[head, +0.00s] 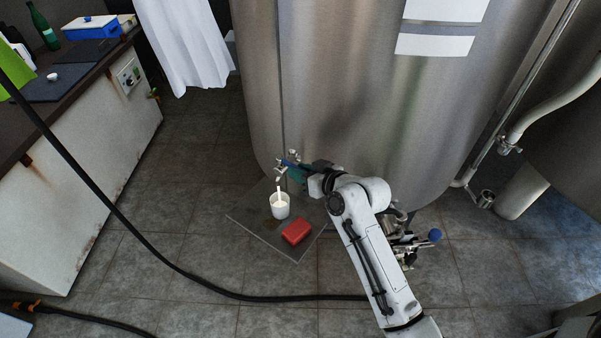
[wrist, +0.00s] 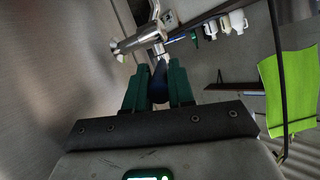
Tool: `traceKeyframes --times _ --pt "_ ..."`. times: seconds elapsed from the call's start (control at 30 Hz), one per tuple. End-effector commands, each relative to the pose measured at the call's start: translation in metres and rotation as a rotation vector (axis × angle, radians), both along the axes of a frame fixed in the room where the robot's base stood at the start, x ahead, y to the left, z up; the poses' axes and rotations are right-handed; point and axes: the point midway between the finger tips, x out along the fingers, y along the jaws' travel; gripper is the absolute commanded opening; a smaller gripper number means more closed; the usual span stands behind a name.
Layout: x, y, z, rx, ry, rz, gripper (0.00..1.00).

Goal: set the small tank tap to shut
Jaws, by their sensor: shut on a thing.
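The small tank tap (head: 281,176) is a silver fitting low on the side of the steel tank (head: 345,85), with a blue lever (head: 290,162). In the wrist view the metal tap body (wrist: 138,40) lies just beyond my fingertips. My gripper (head: 299,172) has green fingers, which in the wrist view (wrist: 160,88) are closed on the dark blue lever (wrist: 159,82). A white cup (head: 280,208) stands below the tap. A narrow white streak (head: 279,192) rises from the cup toward the spout; I cannot tell if it is liquid.
A red block (head: 296,231) sits beside the cup on a grey floor plate (head: 255,229). A black hose (head: 150,253) crosses the floor in front. A counter (head: 75,165) stands at the left. A blue-handled valve (head: 434,236) is right of my arm.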

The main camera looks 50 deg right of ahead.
Motion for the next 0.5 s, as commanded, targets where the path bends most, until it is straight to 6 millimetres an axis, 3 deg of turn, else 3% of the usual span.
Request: traceKeyframes --times 0.5 --pt "0.0 -0.022 0.002 -0.004 -0.011 0.234 0.0"
